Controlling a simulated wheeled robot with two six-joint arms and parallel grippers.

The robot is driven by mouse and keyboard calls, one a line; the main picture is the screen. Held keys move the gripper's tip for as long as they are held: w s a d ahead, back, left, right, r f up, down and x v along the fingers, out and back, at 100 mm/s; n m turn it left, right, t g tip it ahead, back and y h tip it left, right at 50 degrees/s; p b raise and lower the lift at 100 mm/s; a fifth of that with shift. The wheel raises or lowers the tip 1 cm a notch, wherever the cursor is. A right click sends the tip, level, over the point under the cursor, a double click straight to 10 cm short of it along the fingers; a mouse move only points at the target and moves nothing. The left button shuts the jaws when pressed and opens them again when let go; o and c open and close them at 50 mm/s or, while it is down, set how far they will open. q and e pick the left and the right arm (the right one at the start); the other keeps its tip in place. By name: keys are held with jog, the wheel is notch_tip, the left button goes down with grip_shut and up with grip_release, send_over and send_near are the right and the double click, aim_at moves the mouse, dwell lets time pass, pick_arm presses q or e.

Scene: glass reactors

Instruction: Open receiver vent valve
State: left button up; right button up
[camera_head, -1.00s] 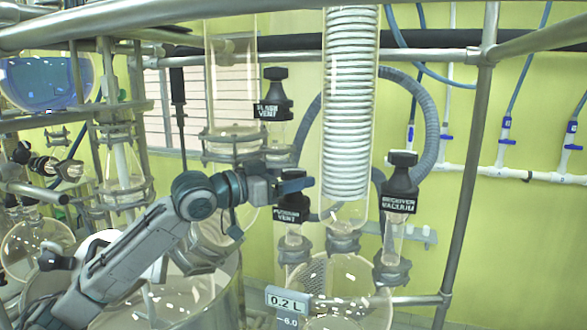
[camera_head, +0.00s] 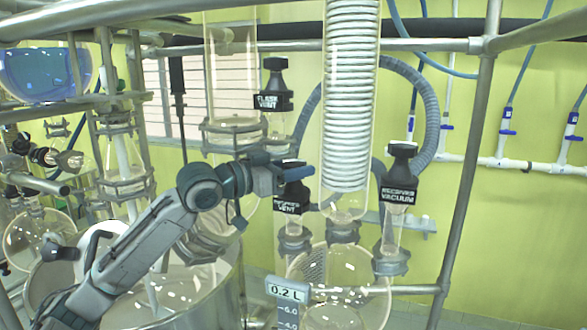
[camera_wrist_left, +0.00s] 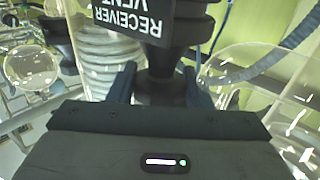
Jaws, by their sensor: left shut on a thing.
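The receiver vent valve has a black knob with a label plate (camera_head: 287,207) and stands on a glass neck above the round receiver flask (camera_head: 335,275). My left gripper (camera_head: 295,180) comes in from the left at the top of this valve and partly hides its knob. In the left wrist view, the upside-down "RECEIVER VENT" label (camera_wrist_left: 130,18) is at the top, and the black knob stem (camera_wrist_left: 160,75) sits between the two fingers of the left gripper (camera_wrist_left: 158,90), which is shut on it. My right gripper does not show.
The flask vent valve (camera_head: 273,95) stands behind and above, and the receiver vacuum valve (camera_head: 399,185) stands to the right. The glass coil condenser (camera_head: 350,110) rises close beside my gripper. A metal frame post (camera_head: 468,170) stands farther right.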

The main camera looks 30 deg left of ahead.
pick_arm(q)
jog(key=shift+n+y, duration=0.3)
jog(key=shift+y, duration=0.1)
jog(key=n+y, duration=0.3)
jog(key=y, duration=0.1)
jog(key=n+t+y, duration=0.1)
jog(key=n+y, duration=0.1)
jog(key=y, duration=0.2)
jog(key=shift+d+n+t+y, duration=0.2)
jog(key=shift+n+t+y, duration=0.1)
jog(key=shift+n, duration=0.1)
jog(key=n+g+y, duration=0.1)
jog(key=n+y, duration=0.1)
jog(key=y, duration=0.1)
jog(key=n+g+y, duration=0.1)
jog(key=n+y, duration=0.1)
jog(key=y, duration=0.1)
jog(key=shift+f+y, duration=0.1)
jog(key=shift+y, duration=0.2)
jog(key=shift+a+n+g+y, duration=0.1)
jog(key=shift+n+g+y, duration=0.6)
jog(key=shift+n+y, duration=0.3)
jog(key=shift+y, duration=0.3)
jog(key=o, duration=1)
jog(key=shift+a, duration=0.1)
